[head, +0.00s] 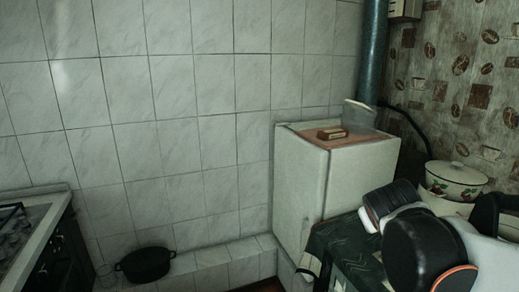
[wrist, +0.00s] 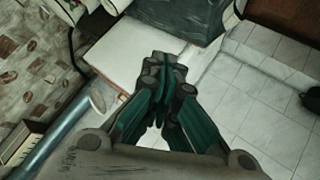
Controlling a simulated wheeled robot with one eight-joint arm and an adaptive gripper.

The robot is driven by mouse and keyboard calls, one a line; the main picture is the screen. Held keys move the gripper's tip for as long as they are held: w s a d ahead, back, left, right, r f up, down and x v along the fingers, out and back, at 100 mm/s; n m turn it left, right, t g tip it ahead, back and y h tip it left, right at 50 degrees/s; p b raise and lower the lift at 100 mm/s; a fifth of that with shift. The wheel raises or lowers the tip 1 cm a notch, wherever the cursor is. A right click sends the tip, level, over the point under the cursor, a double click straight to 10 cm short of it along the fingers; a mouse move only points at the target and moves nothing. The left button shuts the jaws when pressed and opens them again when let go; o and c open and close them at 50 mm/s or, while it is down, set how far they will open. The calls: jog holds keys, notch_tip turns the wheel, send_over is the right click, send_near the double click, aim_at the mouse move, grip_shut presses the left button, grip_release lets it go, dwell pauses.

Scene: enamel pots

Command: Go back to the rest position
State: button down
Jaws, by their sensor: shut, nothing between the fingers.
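My gripper (wrist: 163,75) shows in the wrist view with its dark fingertips together and nothing between them. It hangs in the air, apart from the surfaces below. In the head view my arm fills the lower right, and I cannot make out the fingers there. A white enamel pot with a floral pattern (head: 455,180) stands behind my arm at the right, partly hidden by it. A black pot (head: 145,265) sits on the low tiled ledge at the lower left; its dark edge also shows at the right of the wrist view (wrist: 313,100).
A table with a dark green cloth (head: 335,245) is beside my arm. A pipe (head: 372,50) rises in the corner. A stove (head: 15,225) stands at the left.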

jog(key=s+a+f+m+g+y, duration=0.1)
jog(key=s+a+f+y, duration=0.1)
jog(key=s, duration=0.7)
jog(key=s+a+f+m+g+y, duration=0.1)
jog(key=s+a+f, duration=0.4)
jog(key=s, duration=0.5)
jog(key=shift+a+f+g+y, duration=0.2)
jog(key=shift+a+g+y, duration=0.1)
jog(key=shift+a+y, duration=0.45)
jog(key=shift+s, duration=0.1)
